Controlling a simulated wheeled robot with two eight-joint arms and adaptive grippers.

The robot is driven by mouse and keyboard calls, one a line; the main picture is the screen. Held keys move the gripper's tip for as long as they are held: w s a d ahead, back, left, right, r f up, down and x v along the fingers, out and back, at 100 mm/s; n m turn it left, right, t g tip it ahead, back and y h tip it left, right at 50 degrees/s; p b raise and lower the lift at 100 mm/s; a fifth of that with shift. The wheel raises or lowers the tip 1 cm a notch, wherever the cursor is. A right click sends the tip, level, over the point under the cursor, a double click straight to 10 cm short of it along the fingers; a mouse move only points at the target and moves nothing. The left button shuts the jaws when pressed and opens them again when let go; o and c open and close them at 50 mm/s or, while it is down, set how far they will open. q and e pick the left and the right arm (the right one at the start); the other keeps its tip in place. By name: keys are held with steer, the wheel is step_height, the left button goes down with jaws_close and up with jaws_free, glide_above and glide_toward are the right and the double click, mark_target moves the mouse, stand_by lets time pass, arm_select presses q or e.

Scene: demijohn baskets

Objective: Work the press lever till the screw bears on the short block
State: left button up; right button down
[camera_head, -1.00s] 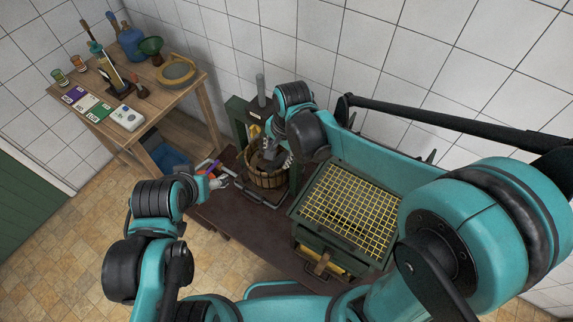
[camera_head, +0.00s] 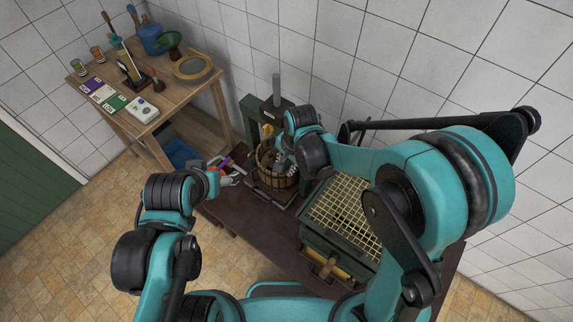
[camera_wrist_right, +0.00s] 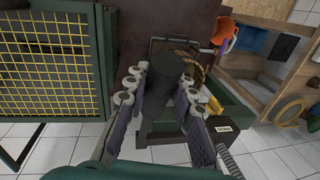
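The press stands at the back of the dark bench, with an upright screw (camera_head: 276,90), a green frame (camera_head: 250,110) and a slatted wooden basket (camera_head: 287,182). My right gripper (camera_head: 281,160) is over the basket. In the right wrist view its fingers (camera_wrist_right: 161,80) stand apart, with a dark bar-like part (camera_wrist_right: 160,95) between them. I cannot tell whether they grip it. The basket (camera_wrist_right: 204,62) shows partly behind the fingers. My left gripper (camera_head: 232,178) is left of the basket, near coloured tool handles; its fingers are too small to judge. I cannot make out the short block.
A green box with a yellow grid (camera_head: 345,210) stands right of the press. A wooden table (camera_head: 185,95) at the left holds bottles, cards and a round wooden ring. The bench front (camera_head: 250,230) is bare. A tiled wall closes the back.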

arm_select(q)
step_height(320, 180, down, 20)
steer(key=b, duration=2)
arm_select(e)
step_height(320, 180, down, 17)
steer(key=s+t+h, duration=0.1)
steer(key=t+h, duration=0.3)
steer(key=t, duration=0.2)
steer(key=shift+a+r+n, duration=0.15)
steer(key=shift+a+n, duration=0.2)
steer(key=shift+n, duration=0.05)
